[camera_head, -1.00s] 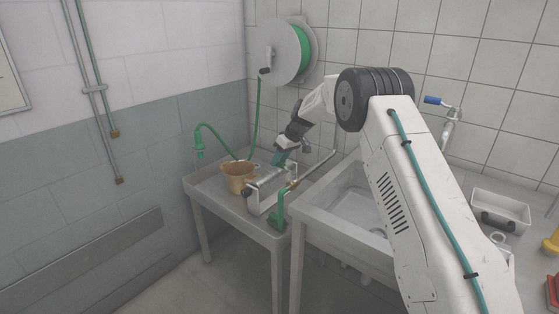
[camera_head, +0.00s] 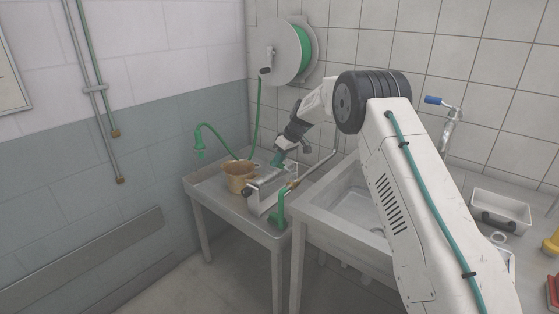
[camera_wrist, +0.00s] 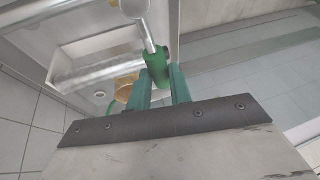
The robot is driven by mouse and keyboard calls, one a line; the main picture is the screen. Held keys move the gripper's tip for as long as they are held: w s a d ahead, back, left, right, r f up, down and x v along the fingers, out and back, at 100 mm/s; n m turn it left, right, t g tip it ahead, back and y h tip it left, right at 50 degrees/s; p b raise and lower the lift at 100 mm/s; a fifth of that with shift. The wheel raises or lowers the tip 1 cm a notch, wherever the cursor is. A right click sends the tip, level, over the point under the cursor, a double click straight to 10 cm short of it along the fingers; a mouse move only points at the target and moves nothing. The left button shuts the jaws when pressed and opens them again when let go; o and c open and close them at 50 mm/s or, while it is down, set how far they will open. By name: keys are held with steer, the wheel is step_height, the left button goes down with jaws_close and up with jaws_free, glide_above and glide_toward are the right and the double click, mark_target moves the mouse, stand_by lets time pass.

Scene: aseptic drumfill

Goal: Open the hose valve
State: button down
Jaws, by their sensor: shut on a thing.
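My gripper (camera_head: 279,158) is over the metal side table, with its teal fingers pointing down. In the wrist view my gripper (camera_wrist: 160,82) is shut on a green grip (camera_wrist: 157,67) at the end of a silver lever (camera_wrist: 147,38). The lever seems to belong to the hose valve, but its body is not clear in either view. In the head view the grip is too small to make out at my fingertips. A brass fitting (camera_head: 292,186) and a green part (camera_head: 278,207) show near the table's right edge.
A green hose reel (camera_head: 290,52) hangs on the wall. A sink (camera_head: 320,222) stands to the right. A grey bin (camera_head: 500,210) sits farther right.

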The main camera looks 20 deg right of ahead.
steer(key=s+a+n+g+h, duration=0.1)
steer(key=s+n+g, duration=0.4)
steer(key=n, duration=0.9)
steer(key=shift+s+a+g, duration=0.3)
steer(key=shift+s+a, duration=0.3)
steer(key=shift+s, duration=0.7)
steer(key=c, duration=1.3)
jaws_free()
steer(key=shift+r, duration=0.1)
steer(key=v, duration=0.7)
steer(key=shift+d+r, duration=0.1)
steer(key=shift+r, duration=0.2)
